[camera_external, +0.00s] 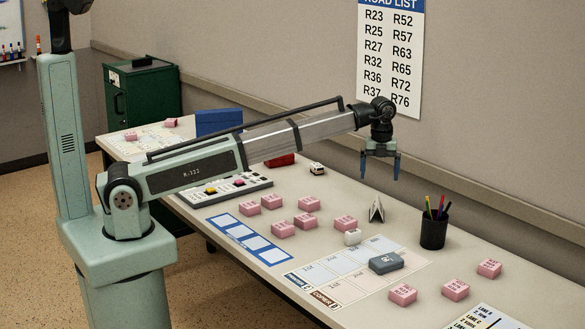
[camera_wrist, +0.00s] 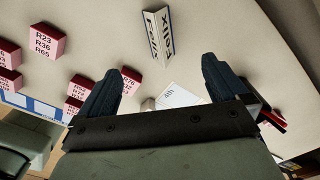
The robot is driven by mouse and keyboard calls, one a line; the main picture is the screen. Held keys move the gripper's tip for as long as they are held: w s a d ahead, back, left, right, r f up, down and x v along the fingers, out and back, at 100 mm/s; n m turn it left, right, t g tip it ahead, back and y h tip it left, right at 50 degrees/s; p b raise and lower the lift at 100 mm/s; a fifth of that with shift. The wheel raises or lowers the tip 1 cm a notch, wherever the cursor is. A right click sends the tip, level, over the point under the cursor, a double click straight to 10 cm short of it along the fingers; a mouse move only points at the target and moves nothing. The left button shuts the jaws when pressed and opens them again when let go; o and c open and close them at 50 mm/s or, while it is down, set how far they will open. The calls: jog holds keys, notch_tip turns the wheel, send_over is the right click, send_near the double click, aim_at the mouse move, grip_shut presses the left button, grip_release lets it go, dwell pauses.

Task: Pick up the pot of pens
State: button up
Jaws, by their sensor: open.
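The pot of pens (camera_external: 434,234) is a black cylinder standing upright on the table, toward the wall, with several coloured pens (camera_external: 437,208) sticking out. My gripper (camera_external: 380,174) is open and empty, above the table and to the left of the pot in the external view, apart from it. In the wrist view my gripper (camera_wrist: 168,78) shows both dark fingers spread with nothing between them. Beside the right finger, a red pen (camera_wrist: 272,119) and dark shapes show; the pot itself is mostly hidden there.
A folded standing card (camera_external: 377,209) is left of the pot; it also shows in the wrist view (camera_wrist: 161,32). Several pink blocks (camera_external: 345,223), a small white block (camera_external: 353,237) and a grey-blue box (camera_external: 386,262) lie around printed sheets. The wall runs along the table's back edge.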

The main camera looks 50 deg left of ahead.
jog(key=s+d+r+m, duration=0.2)
jog(key=s+d, duration=0.3)
jog(key=d, duration=0.5)
jog(key=n+t+h, duration=0.2)
jog(key=n+t, duration=0.4)
jog(key=n, duration=1.8)
send_near(437, 200)
jog(key=x, duration=0.7)
jog(key=shift+w+r, duration=0.15)
jog(key=shift+w, duration=0.05)
jog(key=shift+x, duration=2.85)
jog(key=shift+s+a, duration=0.1)
jog(key=shift+s, duration=0.1)
